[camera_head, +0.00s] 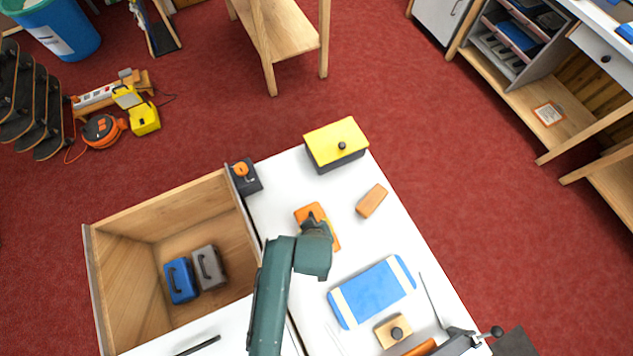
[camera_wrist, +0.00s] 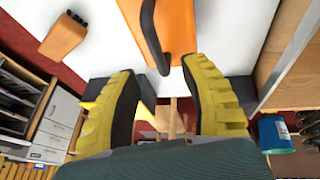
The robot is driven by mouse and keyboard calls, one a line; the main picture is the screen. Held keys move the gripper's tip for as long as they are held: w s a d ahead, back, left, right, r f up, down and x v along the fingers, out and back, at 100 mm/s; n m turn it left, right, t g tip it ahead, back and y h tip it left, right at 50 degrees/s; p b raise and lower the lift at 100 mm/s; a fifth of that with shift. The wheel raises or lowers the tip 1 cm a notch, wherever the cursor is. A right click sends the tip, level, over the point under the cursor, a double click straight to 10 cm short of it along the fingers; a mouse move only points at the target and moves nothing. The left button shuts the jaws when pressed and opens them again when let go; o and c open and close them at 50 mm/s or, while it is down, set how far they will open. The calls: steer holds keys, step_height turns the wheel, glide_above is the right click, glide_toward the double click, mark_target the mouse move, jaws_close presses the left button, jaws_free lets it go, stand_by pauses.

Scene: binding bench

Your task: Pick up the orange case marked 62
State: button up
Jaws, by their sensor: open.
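The orange case (camera_head: 306,211) lies on the white bench top, partly hidden under my gripper (camera_head: 316,228) in the head view. In the wrist view the orange case (camera_wrist: 178,25) shows at the top, with its dark handle (camera_wrist: 150,32) along its left side. No marking can be read on it. My gripper (camera_wrist: 158,70) is open, its two yellow-padded fingers apart and nothing between them. The fingertips are close to the handle's end; I cannot tell whether they touch it.
A tan block (camera_head: 372,201) and a yellow-lidded box (camera_head: 336,141) lie near the case. A blue pad (camera_head: 374,292) lies nearer the front. Left is an open wooden compartment (camera_head: 192,200) with a blue case (camera_head: 180,281) and a grey case (camera_head: 210,267). A black box (camera_head: 245,178) stands beside its rim.

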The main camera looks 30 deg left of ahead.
steer(key=x, duration=0.1)
steer(key=b+x, duration=0.1)
steer(key=x, duration=0.3)
steer(key=shift+d+f, duration=0.2)
steer(key=shift+f, duration=0.15)
jaws_close()
